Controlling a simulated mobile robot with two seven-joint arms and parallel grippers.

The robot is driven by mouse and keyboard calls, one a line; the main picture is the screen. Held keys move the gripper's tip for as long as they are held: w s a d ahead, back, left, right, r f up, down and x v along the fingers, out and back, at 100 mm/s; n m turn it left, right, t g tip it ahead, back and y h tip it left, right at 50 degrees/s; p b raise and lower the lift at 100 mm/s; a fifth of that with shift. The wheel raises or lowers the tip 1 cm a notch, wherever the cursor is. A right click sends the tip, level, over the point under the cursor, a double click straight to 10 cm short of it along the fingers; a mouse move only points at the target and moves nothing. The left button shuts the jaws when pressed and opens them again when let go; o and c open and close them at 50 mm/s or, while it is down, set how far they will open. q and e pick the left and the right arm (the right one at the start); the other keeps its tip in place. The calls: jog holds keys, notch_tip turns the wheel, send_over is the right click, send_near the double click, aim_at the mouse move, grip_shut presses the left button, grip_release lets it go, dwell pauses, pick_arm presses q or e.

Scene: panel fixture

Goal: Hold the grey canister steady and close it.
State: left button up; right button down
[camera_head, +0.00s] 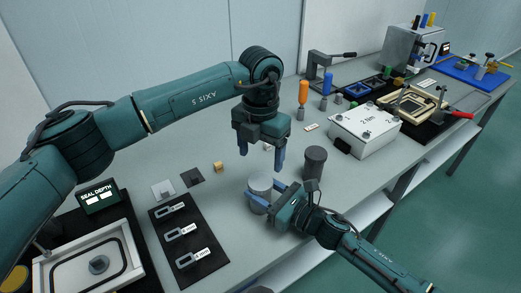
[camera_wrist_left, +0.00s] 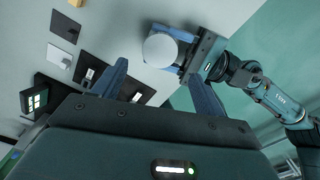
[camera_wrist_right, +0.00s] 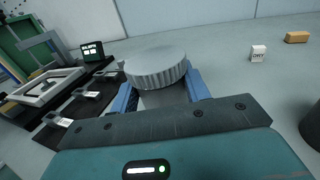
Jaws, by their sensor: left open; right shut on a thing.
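The grey canister (camera_head: 260,187) stands upright on the bench with a pale round lid on top. In the right wrist view the lid (camera_wrist_right: 156,66) has a ridged rim and sits on the canister body (camera_wrist_right: 163,96); I cannot tell how tightly. My right gripper (camera_head: 268,195) is shut on the canister's body, below the lid. My left gripper (camera_head: 261,156) is open and empty, pointing down above and behind the canister, apart from it. The left wrist view shows the lid (camera_wrist_left: 160,48) from above, beyond the open left fingers (camera_wrist_left: 160,88).
A dark grey cylinder (camera_head: 314,162) stands close to the right of the canister. A black mat (camera_head: 186,240) with metal parts and a seal-depth display (camera_head: 98,198) lie left. A small tan block (camera_head: 218,167) lies behind. A white box (camera_head: 364,130) stands further right.

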aim_at(260, 181)
pick_arm(q)
notch_tip(260, 181, down, 8)
jog(key=shift+r, duration=0.15)
dwell(0.4)
jog(key=c, duration=1)
jog(key=o, duration=1.2)
jog(key=shift+c, duration=0.2)
jog(key=shift+r, duration=0.15)
notch_tip(260, 181, up, 12)
